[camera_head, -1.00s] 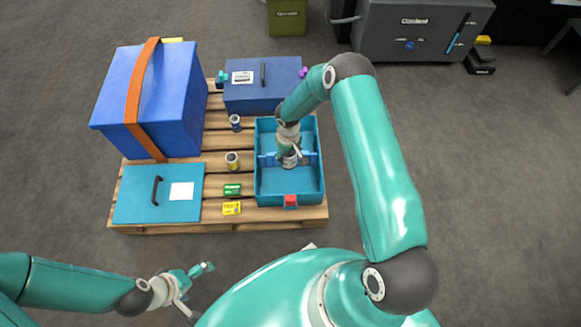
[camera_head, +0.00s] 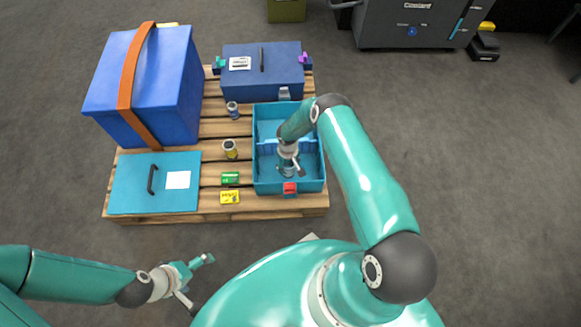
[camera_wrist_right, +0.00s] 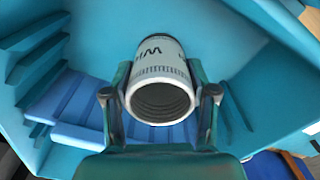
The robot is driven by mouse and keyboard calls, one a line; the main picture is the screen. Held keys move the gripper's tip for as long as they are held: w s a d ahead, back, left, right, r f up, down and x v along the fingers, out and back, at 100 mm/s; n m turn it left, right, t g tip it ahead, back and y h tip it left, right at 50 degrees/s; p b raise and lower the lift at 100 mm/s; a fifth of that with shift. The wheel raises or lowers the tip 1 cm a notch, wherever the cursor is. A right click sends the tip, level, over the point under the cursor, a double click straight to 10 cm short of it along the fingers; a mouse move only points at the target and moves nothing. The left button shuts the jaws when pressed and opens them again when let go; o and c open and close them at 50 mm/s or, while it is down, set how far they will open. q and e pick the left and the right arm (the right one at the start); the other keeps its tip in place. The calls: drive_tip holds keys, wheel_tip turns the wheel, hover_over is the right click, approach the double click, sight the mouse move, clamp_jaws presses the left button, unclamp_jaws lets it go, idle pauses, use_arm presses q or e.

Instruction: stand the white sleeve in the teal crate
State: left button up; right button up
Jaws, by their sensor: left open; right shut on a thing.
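The teal crate (camera_head: 262,180) stands at the right side of the pallet, with a blue divider across its inside. My right gripper (camera_head: 287,171) is over the crate's near part, pointing down into it. In the right wrist view, the white sleeve (camera_wrist_right: 160,72), a hollow tube with dark lettering, sits between the fingers of my right gripper (camera_wrist_right: 159,100), which is shut on it. The crate's teal walls and floor (camera_wrist_right: 95,30) surround it. I cannot tell whether the sleeve touches the floor. My left gripper (camera_head: 201,281) is open and empty, in front of the pallet.
On the wooden pallet (camera_head: 215,215) are a large blue box with an orange strap (camera_head: 150,85), a blue case (camera_head: 262,75), a teal lid (camera_head: 130,190), two small cans (camera_head: 231,150) and green and yellow packets (camera_head: 230,197).

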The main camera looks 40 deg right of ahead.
drive_tip(key=shift+f, duration=0.85)
drive_tip(key=shift+f+b, duration=0.2)
drive_tip(key=shift+b, duration=0.1)
drive_tip(key=o, duration=1.6)
drive_tip(key=shift+c, duration=0.2)
drive_tip(key=shift+r, duration=0.1)
